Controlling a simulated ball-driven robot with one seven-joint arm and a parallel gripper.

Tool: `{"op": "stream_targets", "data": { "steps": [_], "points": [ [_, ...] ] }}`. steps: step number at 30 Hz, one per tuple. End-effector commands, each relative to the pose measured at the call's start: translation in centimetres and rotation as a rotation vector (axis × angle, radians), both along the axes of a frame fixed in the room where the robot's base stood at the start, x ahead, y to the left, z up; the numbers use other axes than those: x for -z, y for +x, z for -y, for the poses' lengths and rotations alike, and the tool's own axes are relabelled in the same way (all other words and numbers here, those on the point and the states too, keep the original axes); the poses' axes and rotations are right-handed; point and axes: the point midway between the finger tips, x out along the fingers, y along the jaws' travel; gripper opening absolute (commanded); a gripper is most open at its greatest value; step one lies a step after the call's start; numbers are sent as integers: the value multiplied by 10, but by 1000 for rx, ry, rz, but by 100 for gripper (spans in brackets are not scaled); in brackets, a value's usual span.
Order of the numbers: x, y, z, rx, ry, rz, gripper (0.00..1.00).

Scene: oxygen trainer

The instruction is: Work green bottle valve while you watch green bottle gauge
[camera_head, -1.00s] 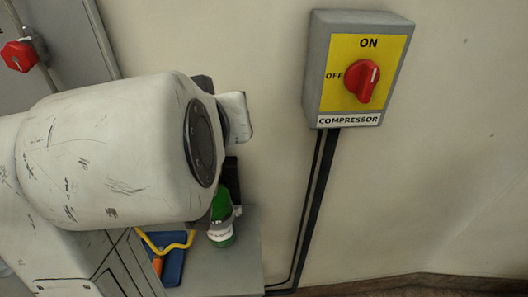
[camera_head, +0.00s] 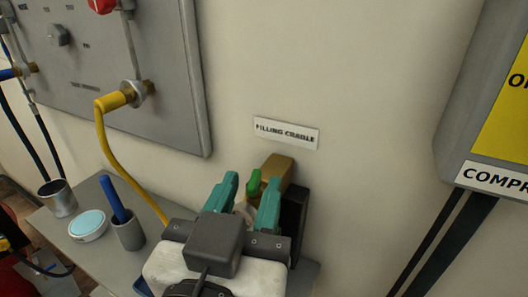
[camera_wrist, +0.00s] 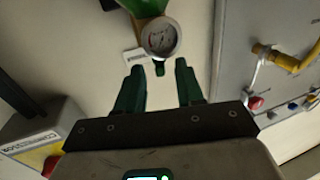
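The green bottle (camera_wrist: 143,5) shows in part at the top of the wrist view; in the head view my gripper hides its body. The round bottle gauge (camera_wrist: 160,36) has a white face with reddish marks, too small to read. The small green valve handle (camera_head: 254,184) stands between my gripper's teal fingers (camera_head: 246,190) in the head view. In the wrist view the valve handle (camera_wrist: 159,69) lies between and just beyond the fingertips (camera_wrist: 158,68). My gripper is open, with a gap on each side of the handle; I cannot tell whether either finger touches it.
A "FILLING CRADLE" label (camera_head: 286,132) is on the wall behind. A yellow hose (camera_head: 124,168) runs from the grey panel (camera_head: 160,50) down behind my gripper. A blue-handled tool in a cup (camera_head: 128,233) and a round tin (camera_head: 88,226) stand on the shelf. The compressor box (camera_head: 480,130) is right.

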Motion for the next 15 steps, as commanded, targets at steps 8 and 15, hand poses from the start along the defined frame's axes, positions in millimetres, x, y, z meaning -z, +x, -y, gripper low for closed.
{"op": "stream_targets", "data": {
  "steps": [8, 15],
  "points": [
    [0, 39, 7, 1, 0, -2, 37],
    [0, 48, 8, 1, 0, -1, 37]
  ]
}}
